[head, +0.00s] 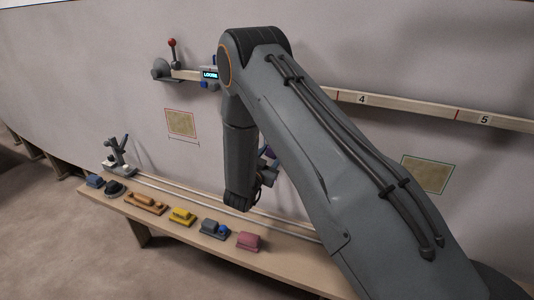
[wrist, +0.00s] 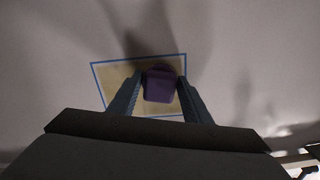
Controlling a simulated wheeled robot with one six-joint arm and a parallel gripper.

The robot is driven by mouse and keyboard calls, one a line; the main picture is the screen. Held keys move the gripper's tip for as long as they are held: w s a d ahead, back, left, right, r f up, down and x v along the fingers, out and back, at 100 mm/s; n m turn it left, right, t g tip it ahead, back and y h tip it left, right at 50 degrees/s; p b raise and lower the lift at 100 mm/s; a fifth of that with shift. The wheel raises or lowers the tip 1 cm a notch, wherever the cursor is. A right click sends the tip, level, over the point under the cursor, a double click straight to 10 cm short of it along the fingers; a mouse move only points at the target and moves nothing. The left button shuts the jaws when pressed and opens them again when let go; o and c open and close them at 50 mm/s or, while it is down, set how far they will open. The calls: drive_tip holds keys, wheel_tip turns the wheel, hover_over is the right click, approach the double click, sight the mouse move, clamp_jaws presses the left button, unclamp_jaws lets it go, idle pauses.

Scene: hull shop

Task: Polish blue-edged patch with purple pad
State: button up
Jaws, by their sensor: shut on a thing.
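My gripper (wrist: 160,92) is shut on the purple pad (wrist: 161,86) in the wrist view. The pad is in front of the blue-edged patch (wrist: 115,78), a tan area on the grey wall, and covers part of its right side. I cannot tell whether the pad touches the patch. In the head view my arm hides the blue-edged patch and most of the gripper; a bit of purple (head: 267,153) shows just right of my forearm.
A red-edged patch (head: 181,123) and a green-edged patch (head: 427,174) are on the wall. A numbered rail (head: 410,106) with a red-knobbed lever (head: 172,43) runs above. A bench (head: 190,238) below holds a yellow block (head: 182,216), a pink block (head: 250,241) and several other tools.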

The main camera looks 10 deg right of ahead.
sight(265, 142)
drive_tip(key=shift+s+d+r+p, duration=1.15)
drive_tip(key=shift+s+d+p, duration=0.9)
drive_tip(key=shift+s+d, duration=1.65)
drive_tip(key=shift+w+a+f+b, duration=0.1)
drive_tip(key=shift+w+a+b, duration=1.25)
drive_tip(key=shift+w+a, duration=1.2)
drive_tip(key=shift+w+a+b, duration=1.3)
drive_tip(key=shift+w+a, duration=1.05)
drive_tip(key=shift+a, duration=0.4)
drive_tip(key=shift+r+p, duration=0.6)
drive_tip(key=shift+r, duration=0.55)
drive_tip(key=s+d+p, duration=0.3)
drive_tip(key=s+d, duration=0.4)
drive_tip(key=d, duration=0.2)
drive_tip(key=shift+d, duration=0.4)
